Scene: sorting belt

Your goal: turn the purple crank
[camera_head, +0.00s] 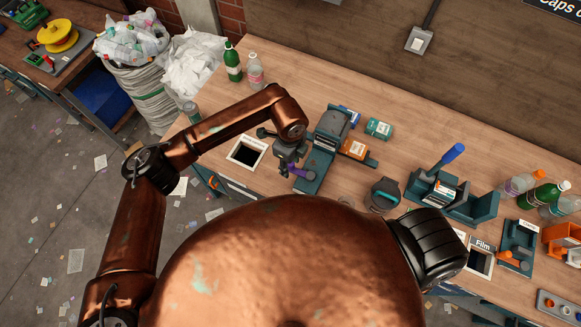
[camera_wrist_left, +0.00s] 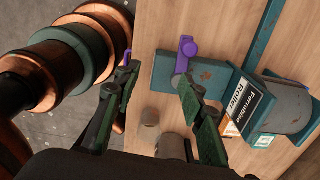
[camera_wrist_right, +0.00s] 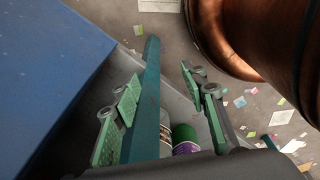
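The purple crank (camera_head: 297,171) sits on the end of a teal machine (camera_head: 313,172) on the bench, partly hidden by my left gripper (camera_head: 289,153). In the left wrist view the crank (camera_wrist_left: 188,50) shows as a purple arm with a round knob, against the machine's teal end block (camera_wrist_left: 160,72). My left gripper (camera_wrist_left: 158,76) is open there, its right finger close to the crank's lower end. Whether they touch I cannot tell. A small purple piece also shows beside the left fingertip. My right gripper (camera_wrist_right: 160,78) is open and hidden from the head view.
A framed square opening (camera_head: 247,153) lies left of the crank. In the right wrist view, a teal bar (camera_wrist_right: 150,90) and a blue panel (camera_wrist_right: 45,75) are close to my right gripper.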

